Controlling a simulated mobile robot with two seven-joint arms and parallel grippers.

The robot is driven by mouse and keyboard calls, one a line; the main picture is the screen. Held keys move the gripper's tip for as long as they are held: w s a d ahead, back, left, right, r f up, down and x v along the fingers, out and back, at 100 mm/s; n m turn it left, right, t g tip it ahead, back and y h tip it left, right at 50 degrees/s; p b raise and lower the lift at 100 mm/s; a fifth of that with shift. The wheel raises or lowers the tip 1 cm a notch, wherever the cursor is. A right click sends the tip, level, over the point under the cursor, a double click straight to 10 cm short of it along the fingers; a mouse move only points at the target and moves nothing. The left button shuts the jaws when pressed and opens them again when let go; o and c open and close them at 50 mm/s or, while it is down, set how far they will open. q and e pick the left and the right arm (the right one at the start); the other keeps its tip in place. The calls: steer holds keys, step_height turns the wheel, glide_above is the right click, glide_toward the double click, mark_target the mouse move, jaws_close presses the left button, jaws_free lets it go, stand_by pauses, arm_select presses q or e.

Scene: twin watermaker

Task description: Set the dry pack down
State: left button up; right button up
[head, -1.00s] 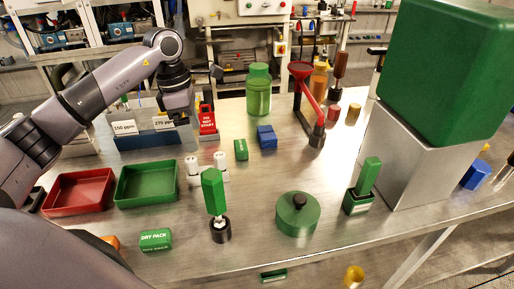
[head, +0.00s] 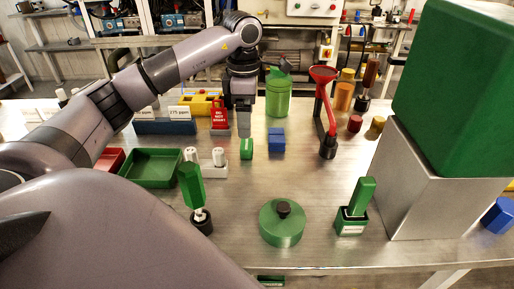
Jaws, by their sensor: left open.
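My left gripper (head: 243,128) points down over the back middle of the bench, its fingers just behind a small green block (head: 247,148). It is open, and I see nothing held in it. The green block stands on the bench beside a blue block (head: 277,140); I cannot read a label on it, so I cannot tell whether it is a dry pack. The pack labelled DRY PACK, at the front left in the earlier view, is now out of sight where my arm covers the bench. My right gripper is not in view.
A red DO NOT START sign (head: 220,115) stands left of my gripper, a green jar (head: 278,95) to its right. A red funnel stand (head: 328,115), round green lid (head: 283,223), green-handled tool (head: 191,187) and green tray (head: 151,167) stand around. Bench is bare between block and lid.

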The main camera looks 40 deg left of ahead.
mark_target(246, 144)
arm_select(q)
steer(key=shift+s+d+f+p, duration=0.1)
steer(key=shift+f+p, duration=0.05)
steer(key=shift+f, duration=1.65)
steer(key=shift+s+d+f+p, duration=0.1)
steer(key=shift+f+p, duration=0.05)
steer(key=shift+f, duration=1.6)
steer(key=c, duration=1.2)
steer(key=shift+r, duration=0.2)
